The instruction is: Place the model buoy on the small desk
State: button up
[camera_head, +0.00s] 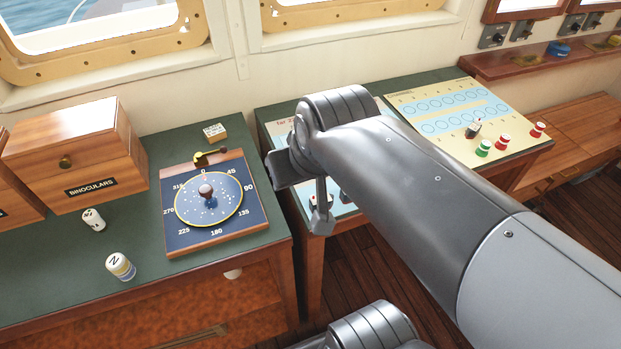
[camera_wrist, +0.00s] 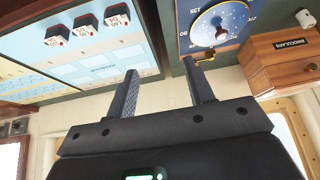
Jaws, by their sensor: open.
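Small red and green buoy-like pieces stand on the yellow chart board (camera_head: 455,105) at the right of the middle green-topped desk: a green one (camera_head: 484,148), a red one (camera_head: 502,142) and another red one (camera_head: 537,130). A black-and-white piece (camera_head: 473,129) stands beside them. I cannot tell which is the model buoy or which desk is the small desk. My gripper (camera_wrist: 160,72) is open and empty, fingers apart, with nothing between them. In the head view it hangs by the middle desk's left front, partly hidden by my arm.
A binoculars box (camera_head: 75,150), a compass board (camera_head: 215,202) and two white cylinders (camera_head: 120,266) stand on the left desk. Red-and-white blocks (camera_wrist: 86,25) sit on a blue board in the wrist view. A lower wooden desk (camera_head: 570,140) stands at far right. A gap separates the green-topped desks.

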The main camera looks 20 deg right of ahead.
jog(key=shift+o, duration=0.4)
jog(key=shift+s+d+f+m+g+h, duration=0.2)
jog(key=shift+s+d, duration=0.25)
jog(key=shift+s, duration=0.15)
jog(key=shift+s+d+f+m+g+h, duration=0.1)
jog(key=shift+s+d+f, duration=0.05)
jog(key=shift+s+d, duration=0.4)
jog(key=shift+a, duration=0.1)
